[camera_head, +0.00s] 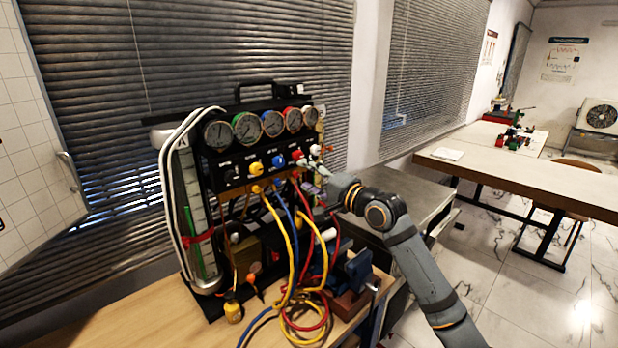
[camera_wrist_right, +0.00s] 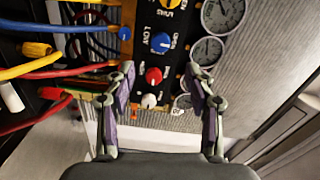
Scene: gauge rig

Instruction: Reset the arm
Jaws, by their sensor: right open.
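My right arm (camera_head: 410,255) reaches in from the lower right to the gauge rig (camera_head: 240,170). My right gripper (camera_head: 312,165) is at the right end of the rig's knob panel. In the right wrist view the gripper (camera_wrist_right: 162,78) is open, with its two fingers apart on either side of the panel's end. A red knob (camera_wrist_right: 153,76) and a white knob (camera_wrist_right: 149,100) show between the fingers, with nothing seen gripped. A blue knob (camera_wrist_right: 160,42) lies just beyond the fingertips. Whether the fingers touch the panel cannot be told. My left gripper is not in view.
A row of several round gauges (camera_head: 272,123) tops the rig. Yellow, red and blue hoses (camera_head: 292,250) hang in front and coil on the wooden bench (camera_head: 130,325). A small yellow bottle (camera_head: 233,308) stands at the bench front. A long table (camera_head: 540,178) is at the right.

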